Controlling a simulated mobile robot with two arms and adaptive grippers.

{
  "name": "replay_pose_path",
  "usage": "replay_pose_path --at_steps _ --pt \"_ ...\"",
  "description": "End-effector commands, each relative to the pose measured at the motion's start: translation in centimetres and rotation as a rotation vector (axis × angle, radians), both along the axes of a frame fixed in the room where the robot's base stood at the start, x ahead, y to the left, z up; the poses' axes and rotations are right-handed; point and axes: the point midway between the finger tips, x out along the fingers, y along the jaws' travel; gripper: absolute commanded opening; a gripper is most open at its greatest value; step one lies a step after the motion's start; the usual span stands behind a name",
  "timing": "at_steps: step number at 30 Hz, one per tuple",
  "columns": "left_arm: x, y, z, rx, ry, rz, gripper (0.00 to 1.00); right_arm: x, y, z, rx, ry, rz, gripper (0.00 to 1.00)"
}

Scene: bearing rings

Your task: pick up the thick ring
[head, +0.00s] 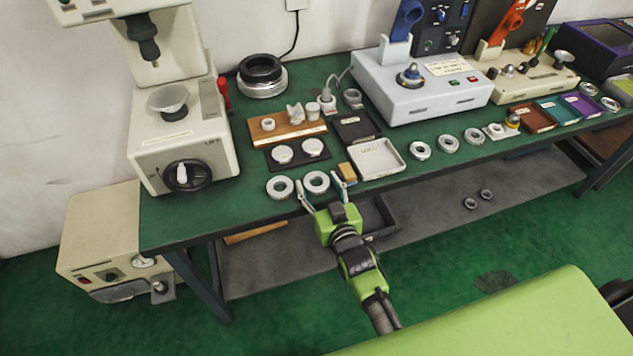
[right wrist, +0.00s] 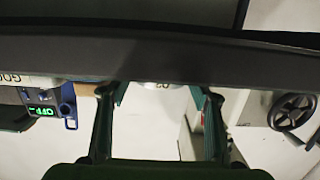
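Two light grey rings lie near the front edge of the green bench in the head view: the left ring (head: 280,187) and the right ring (head: 316,182). Several more rings lie farther right, among them one ring (head: 419,150) beside the white tray. I cannot tell by sight which is the thick ring. My right gripper (head: 317,184) is open at the bench's front edge, its fingertips spread either side of the right front ring; contact is unclear. The right wrist view shows its spread fingers (right wrist: 161,92) with nothing clearly held. My left gripper is not in view.
The green bench (head: 240,211) has a white tray (head: 377,167), a black plate with two white discs (head: 283,154) and a wooden block (head: 347,172) close by. A cream press (head: 185,140) stands at left. A dark edge (right wrist: 160,55) crosses the right wrist view.

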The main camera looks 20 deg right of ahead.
Motion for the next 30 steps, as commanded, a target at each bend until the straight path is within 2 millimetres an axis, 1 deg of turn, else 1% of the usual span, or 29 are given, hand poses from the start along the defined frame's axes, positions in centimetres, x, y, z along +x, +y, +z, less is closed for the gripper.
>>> replay_pose_path --at_steps 1,4,5,14,19,23,26,30 --pt "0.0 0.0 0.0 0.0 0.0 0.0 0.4 0.0 0.0 0.0 0.0 0.0 0.0 0.46" --pt "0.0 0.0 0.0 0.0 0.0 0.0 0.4 0.0 0.0 0.0 0.0 0.0 0.0 0.2" --pt "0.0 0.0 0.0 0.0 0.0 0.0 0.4 0.0 0.0 0.0 0.0 0.0 0.0 0.16" --pt "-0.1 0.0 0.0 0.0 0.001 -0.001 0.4 0.0 0.0 0.3 0.0 -0.004 0.0 0.16" --pt "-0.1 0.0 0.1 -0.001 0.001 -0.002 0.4 0.1 0.0 1.3 0.0 -0.007 0.0 0.15" --pt "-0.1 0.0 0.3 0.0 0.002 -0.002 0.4 0.1 0.0 3.3 -0.001 -0.009 0.001 0.15" --pt "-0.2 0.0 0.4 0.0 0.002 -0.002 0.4 -1.3 0.0 4.7 0.0 -0.006 0.001 0.15" --pt "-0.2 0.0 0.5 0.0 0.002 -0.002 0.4 -3.6 0.1 7.6 0.001 -0.006 0.001 0.15"
